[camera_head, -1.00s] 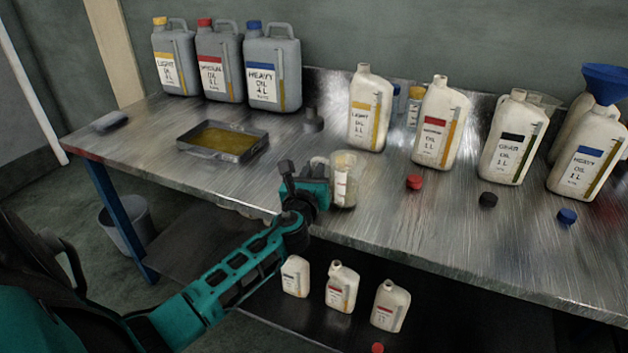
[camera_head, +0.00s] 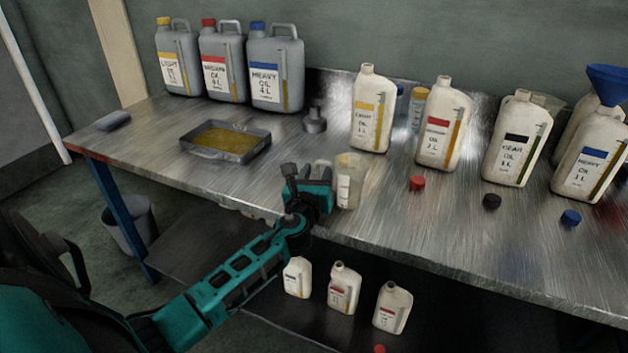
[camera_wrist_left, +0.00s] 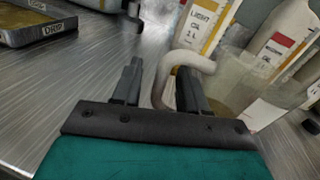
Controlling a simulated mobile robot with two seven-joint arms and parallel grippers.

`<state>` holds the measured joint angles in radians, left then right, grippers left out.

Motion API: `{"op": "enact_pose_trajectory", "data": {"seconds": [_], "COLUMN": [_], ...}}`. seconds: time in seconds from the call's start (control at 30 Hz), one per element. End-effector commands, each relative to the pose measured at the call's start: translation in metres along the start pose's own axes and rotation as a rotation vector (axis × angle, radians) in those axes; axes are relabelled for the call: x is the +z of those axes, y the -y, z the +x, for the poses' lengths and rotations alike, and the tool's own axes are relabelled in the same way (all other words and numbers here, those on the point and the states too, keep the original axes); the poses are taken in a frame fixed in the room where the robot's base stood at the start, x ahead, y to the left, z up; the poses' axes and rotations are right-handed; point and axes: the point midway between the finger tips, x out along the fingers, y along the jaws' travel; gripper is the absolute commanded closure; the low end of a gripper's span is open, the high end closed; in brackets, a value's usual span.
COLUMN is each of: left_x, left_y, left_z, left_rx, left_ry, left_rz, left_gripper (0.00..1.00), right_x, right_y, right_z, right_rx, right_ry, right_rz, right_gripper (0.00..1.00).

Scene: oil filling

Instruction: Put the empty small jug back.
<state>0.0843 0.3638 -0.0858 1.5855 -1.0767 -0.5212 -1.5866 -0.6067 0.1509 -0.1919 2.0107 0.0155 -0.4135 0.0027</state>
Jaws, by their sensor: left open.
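A small translucent jug (camera_head: 351,181) with a pale handle stands upright on the metal bench near its front edge. My left gripper (camera_head: 305,174) is just left of the jug, at its handle side. In the left wrist view the gripper (camera_wrist_left: 158,88) is open. The curved jug handle (camera_wrist_left: 184,58) reaches between its two fingers, and the right finger appears within the handle loop. The jug's body (camera_wrist_left: 232,82) is right of the fingers. A yellowish tint shows low in it; I cannot tell whether that is residue. My right gripper is not in view.
White oil bottles (camera_head: 371,115) stand right of the jug, with loose red (camera_head: 417,183), black and blue caps before them. A drip tray (camera_head: 228,143) of oil lies left, with grey canisters (camera_head: 275,75) behind. Small bottles (camera_head: 343,288) stand on the lower shelf.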

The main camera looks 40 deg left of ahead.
Motion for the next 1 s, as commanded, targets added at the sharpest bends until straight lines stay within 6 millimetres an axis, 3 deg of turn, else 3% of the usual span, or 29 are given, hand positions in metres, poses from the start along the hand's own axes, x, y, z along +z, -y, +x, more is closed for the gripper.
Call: {"op": "enact_pose_trajectory", "data": {"seconds": [0.17,0.6,0.8,0.9,1.0], "left_x": [0.001,0.000,0.000,-0.012,-0.040], "left_y": [0.000,0.000,0.000,0.002,0.008], "left_z": [-0.019,-0.102,-0.119,-0.127,-0.141], "left_rx": [-0.001,-0.001,-0.001,-0.006,-0.009], "left_ry": [-0.001,-0.001,-0.003,-0.049,-0.159], "left_rz": [0.001,0.000,-0.010,-0.107,-0.359], "left_gripper": [0.57,0.57,0.57,0.57,0.57], "right_x": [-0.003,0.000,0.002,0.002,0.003], "right_y": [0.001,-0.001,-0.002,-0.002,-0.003], "right_z": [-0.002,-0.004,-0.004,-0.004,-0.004], "right_rx": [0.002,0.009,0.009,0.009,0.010], "right_ry": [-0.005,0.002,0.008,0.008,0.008], "right_rz": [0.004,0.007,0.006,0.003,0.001], "right_gripper": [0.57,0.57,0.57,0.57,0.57]}}
